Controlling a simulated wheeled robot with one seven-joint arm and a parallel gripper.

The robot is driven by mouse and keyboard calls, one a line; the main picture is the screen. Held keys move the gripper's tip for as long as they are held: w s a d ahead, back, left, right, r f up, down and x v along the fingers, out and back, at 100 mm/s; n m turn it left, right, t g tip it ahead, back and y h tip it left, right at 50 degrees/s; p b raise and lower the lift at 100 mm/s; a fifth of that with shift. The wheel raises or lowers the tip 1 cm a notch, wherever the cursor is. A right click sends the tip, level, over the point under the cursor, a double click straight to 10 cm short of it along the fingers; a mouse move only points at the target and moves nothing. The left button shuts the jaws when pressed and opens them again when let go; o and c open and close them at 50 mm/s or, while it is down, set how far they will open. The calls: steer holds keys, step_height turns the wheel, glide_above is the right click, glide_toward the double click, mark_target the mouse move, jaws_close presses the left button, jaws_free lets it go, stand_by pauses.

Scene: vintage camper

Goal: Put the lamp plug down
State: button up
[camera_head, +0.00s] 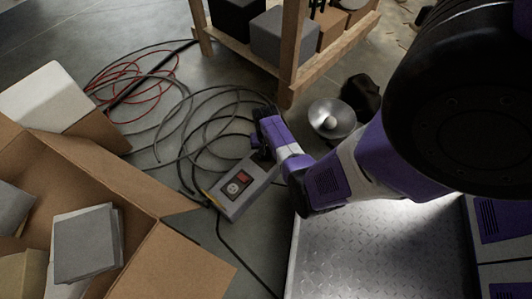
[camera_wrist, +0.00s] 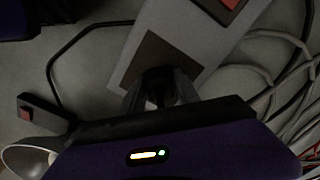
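The lamp plug (camera_wrist: 158,77) looks like a small dark block between my fingertips, in deep shadow in the wrist view. My gripper (camera_head: 262,156) is at the far end of a grey power box (camera_head: 240,189) with a red switch and a pale outlet. In the wrist view, my gripper (camera_wrist: 158,84) has its fingers against both sides of the dark block, over a brown square on the box (camera_wrist: 200,45). I cannot tell whether the plug is in a socket there or just above it. The metal lamp (camera_head: 332,118) lies on the floor to the right, and its shade (camera_wrist: 30,157) shows at lower left.
Black, grey and red cables (camera_head: 200,120) lie coiled on the floor around the box. An open cardboard box (camera_head: 130,185) stands at left. A wooden shelf (camera_head: 290,70) stands behind. A small block with a red switch (camera_wrist: 40,113) lies near the lamp.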

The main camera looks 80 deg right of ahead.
steer(key=shift+o, duration=0.9)
step_height(320, 180, up, 13)
steer(key=p, duration=0.7)
steer(key=s+a+r+n+t, duration=0.2)
steer(key=a+r+n+t, duration=0.5)
steer(key=a+r, duration=0.9)
steer(key=s+a+r+n+t, duration=0.3)
steer(key=a+r+n+t, duration=0.5)
steer(key=a+r, duration=0.8)
step_height(320, 180, up, 4)
steer(key=shift+s+r, duration=0.2)
steer(key=shift+r, duration=0.05)
